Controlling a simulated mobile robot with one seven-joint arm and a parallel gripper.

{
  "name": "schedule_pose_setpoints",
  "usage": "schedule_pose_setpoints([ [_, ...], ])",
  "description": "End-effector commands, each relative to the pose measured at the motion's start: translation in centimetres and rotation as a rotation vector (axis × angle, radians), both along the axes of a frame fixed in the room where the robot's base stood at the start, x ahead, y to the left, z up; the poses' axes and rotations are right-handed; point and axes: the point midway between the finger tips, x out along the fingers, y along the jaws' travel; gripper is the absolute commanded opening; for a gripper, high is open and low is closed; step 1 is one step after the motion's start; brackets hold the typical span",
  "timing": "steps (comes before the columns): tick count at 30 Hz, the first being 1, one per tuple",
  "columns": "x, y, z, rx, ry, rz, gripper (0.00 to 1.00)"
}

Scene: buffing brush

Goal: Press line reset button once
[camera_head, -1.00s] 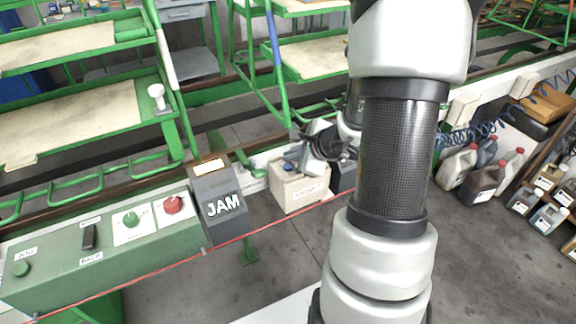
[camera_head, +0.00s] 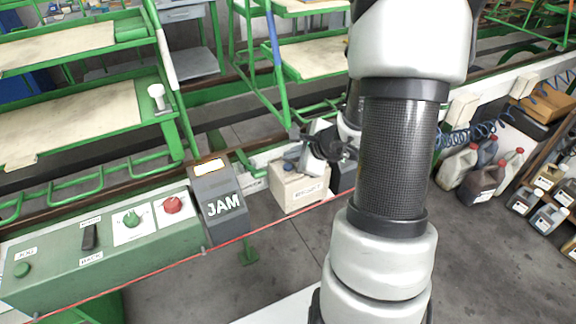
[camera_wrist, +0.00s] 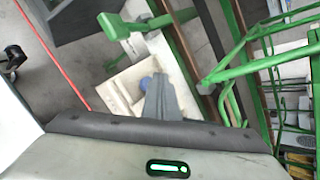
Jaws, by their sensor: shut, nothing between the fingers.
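A cream box (camera_head: 300,192) with a printed label, too small to read surely, stands right of the JAM box. A blue button (camera_head: 289,165) sits on its top. In the wrist view the cream box (camera_wrist: 122,92) and the blue button (camera_wrist: 146,82) show beside my grey fingers. My gripper (camera_wrist: 157,77) is shut and empty, its tip close to the button in that picture. I cannot tell whether it touches. In the head view my arm hides part of the gripper, which is above and right of the box.
A green control panel (camera_head: 60,262) with a red knob (camera_head: 173,205), a green knob (camera_head: 131,219) and a jog button (camera_head: 21,270) lies left. The grey JAM box (camera_head: 218,203) has a lit lamp. A red cord (camera_head: 165,267) runs along the front. Bottles stand right.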

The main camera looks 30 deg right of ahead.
Motion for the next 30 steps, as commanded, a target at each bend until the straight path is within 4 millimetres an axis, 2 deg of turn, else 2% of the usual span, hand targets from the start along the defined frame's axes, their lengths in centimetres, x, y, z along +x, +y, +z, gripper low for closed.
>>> schedule_pose_setpoints([
  [12, 0.0, 0.0, -0.9, 0.0, -0.001, -0.001, 0.0],
  [30, 0.0, 0.0, -1.0, 0.0, 0.0, 0.0, 0.0],
])
